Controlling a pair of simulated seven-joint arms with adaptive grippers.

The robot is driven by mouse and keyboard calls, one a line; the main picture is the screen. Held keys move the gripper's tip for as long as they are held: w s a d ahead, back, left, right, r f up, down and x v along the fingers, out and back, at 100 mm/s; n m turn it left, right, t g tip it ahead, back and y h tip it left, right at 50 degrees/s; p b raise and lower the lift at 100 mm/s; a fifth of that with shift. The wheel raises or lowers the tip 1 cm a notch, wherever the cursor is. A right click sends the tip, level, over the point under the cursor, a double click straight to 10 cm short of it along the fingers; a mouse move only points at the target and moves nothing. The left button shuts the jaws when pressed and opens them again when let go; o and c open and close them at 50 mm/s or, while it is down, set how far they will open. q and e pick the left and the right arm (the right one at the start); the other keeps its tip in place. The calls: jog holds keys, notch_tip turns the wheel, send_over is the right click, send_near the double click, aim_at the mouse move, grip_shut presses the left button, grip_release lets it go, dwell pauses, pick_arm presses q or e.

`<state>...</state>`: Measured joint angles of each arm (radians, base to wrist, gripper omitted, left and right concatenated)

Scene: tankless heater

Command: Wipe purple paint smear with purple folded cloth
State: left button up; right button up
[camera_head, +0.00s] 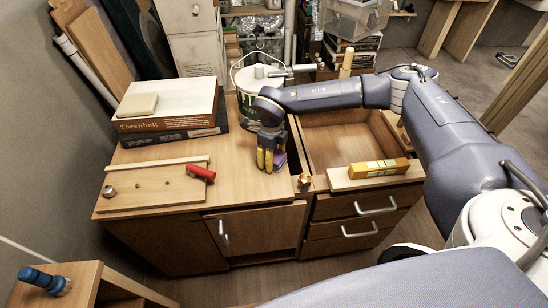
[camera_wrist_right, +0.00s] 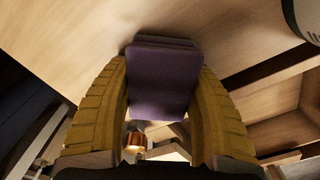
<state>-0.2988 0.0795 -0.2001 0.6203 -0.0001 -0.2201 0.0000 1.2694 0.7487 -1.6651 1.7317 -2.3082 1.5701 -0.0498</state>
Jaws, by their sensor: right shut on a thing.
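My right gripper (camera_head: 268,163) points down at the cabinet's wooden worktop (camera_head: 235,170), near the inner edge beside the open compartment. In the right wrist view its two yellow fingers are shut on the purple folded cloth (camera_wrist_right: 163,82), one finger on each side. The cloth's far end is at or very near the wood surface; I cannot tell whether it touches. In the head view a bit of the cloth (camera_head: 280,161) shows beside the fingers. I see no purple paint smear in either view; the gripper and cloth may hide it. My left gripper is not in view.
A green-and-white can (camera_head: 243,88) stands close behind the gripper. Boxes (camera_head: 170,112) topped by a tan block are at the left. A board (camera_head: 152,186) with a red-handled tool (camera_head: 201,172) lies front left. A yellow level (camera_head: 379,168) lies at the right.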

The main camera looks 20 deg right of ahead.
aim_at(257, 164)
jog(key=shift+w+a, duration=0.25)
jog(key=shift+a, duration=0.6)
jog(key=shift+w+a, duration=0.25)
jog(key=shift+a, duration=0.6)
jog(key=shift+w+a, duration=0.25)
jog(key=shift+a, duration=0.6)
jog(key=shift+d+r, duration=0.1)
jog(key=shift+r, duration=3.95)
